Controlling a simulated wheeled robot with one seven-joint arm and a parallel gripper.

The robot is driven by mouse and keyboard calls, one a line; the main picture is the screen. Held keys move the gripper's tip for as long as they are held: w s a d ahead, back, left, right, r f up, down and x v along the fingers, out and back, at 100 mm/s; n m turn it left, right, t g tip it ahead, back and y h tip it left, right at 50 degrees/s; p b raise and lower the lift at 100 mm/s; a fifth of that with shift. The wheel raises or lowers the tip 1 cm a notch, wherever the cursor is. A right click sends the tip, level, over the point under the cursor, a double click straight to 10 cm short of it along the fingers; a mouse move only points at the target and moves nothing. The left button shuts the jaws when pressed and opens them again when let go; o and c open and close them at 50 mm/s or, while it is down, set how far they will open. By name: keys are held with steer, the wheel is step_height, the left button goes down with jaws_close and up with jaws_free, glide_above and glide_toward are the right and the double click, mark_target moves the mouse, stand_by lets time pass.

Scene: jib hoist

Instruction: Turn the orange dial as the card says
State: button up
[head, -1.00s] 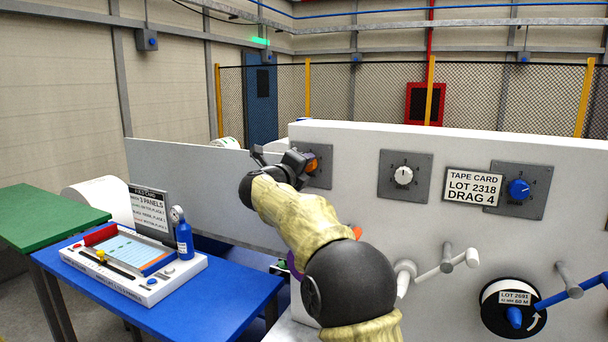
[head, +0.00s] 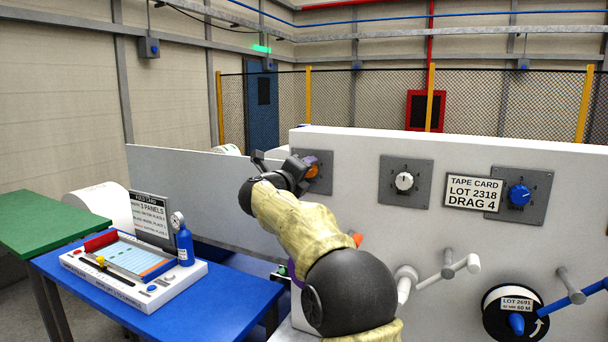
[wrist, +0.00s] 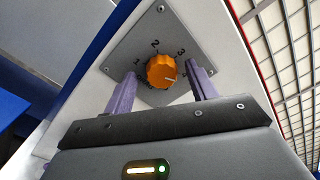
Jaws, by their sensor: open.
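The orange dial (wrist: 161,70) sits on a grey square plate (wrist: 128,50) with the numbers 1, 2 and 3 readable. Its white mark points right and slightly down in the wrist view, below the 3; any number there is hidden or unreadable. My gripper (wrist: 164,76) is open, with one lilac finger on each side of the dial. I cannot tell whether either finger touches it. In the head view the orange dial (head: 311,171) is partly covered by my gripper (head: 296,170). The tape card (head: 473,192) reads "LOT 2318 DRAG 4".
A white-marked dial (head: 404,181) and a blue dial (head: 519,194) are on the same white panel. A crank handle (head: 447,269) and a reel labelled LOT 2691 (head: 517,310) project lower right. A blue table (head: 210,310) with a console stands left.

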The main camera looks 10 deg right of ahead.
steer(key=b+v, duration=0.4)
steer(key=v, duration=1.3)
steer(key=shift+a, duration=0.1)
